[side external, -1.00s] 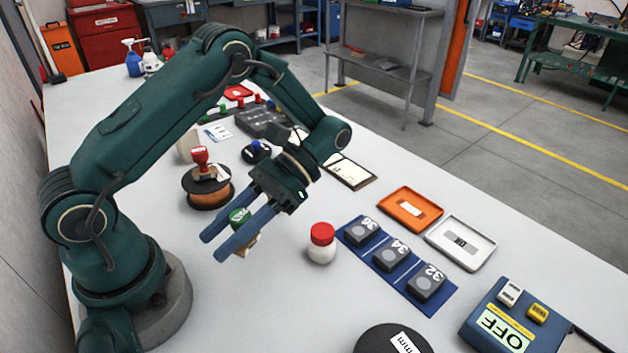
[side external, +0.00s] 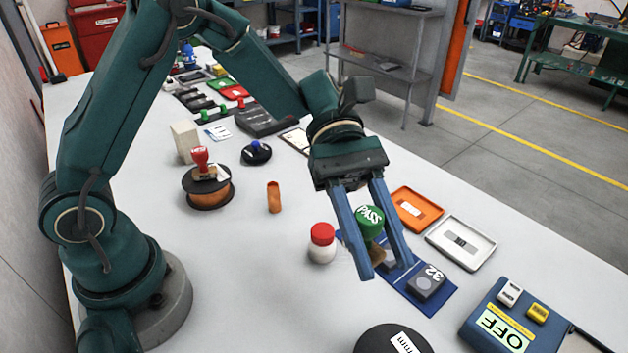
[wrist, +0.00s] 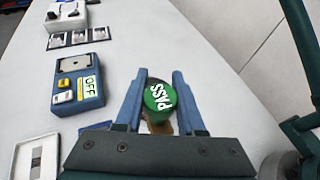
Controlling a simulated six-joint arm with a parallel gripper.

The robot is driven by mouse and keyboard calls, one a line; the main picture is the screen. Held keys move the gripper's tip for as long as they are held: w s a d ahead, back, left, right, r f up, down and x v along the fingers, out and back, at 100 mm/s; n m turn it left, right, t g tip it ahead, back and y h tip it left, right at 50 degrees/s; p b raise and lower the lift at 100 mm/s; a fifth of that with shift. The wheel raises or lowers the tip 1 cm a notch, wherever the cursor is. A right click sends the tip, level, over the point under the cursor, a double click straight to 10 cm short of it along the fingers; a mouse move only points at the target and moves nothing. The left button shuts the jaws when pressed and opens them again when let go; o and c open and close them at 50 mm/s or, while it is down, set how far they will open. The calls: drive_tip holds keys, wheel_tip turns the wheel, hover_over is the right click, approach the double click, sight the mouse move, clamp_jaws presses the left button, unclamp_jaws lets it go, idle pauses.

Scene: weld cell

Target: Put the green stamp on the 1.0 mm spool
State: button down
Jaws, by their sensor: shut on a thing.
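The green stamp, with PASS on its round top, is held between the two blue fingers of my gripper (side external: 385,266). The stamp (side external: 370,222) is roughly upright in the air and hides part of the blue mat behind it. In the wrist view the stamp's green top (wrist: 159,97) shows between the fingers of my gripper (wrist: 159,76). A black spool (side external: 385,342) with a white label ending in "mm" is cut off at the bottom edge; its number is not readable. A copper-wound spool (side external: 208,197) at left carries a red stamp (side external: 201,162).
A black disc with a blue stamp (side external: 256,150) stands farther back. A red-capped jar (side external: 322,245) and a copper cylinder (side external: 273,197) stand left of my gripper. An orange tray (side external: 433,221), a white tray (side external: 485,256) and a blue OFF box (side external: 480,335) lie to the right.

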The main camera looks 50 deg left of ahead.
drive_tip(key=x, duration=0.5)
drive_tip(key=f+x, duration=0.1)
drive_tip(key=x, duration=0.2)
drive_tip(key=shift+s+a+f, duration=0.1)
drive_tip(key=shift+a, duration=0.05)
drive_tip(key=shift+f, duration=2.05)
drive_tip(key=c, duration=0.5)
unclamp_jaws()
drive_tip(key=shift+f, duration=0.1)
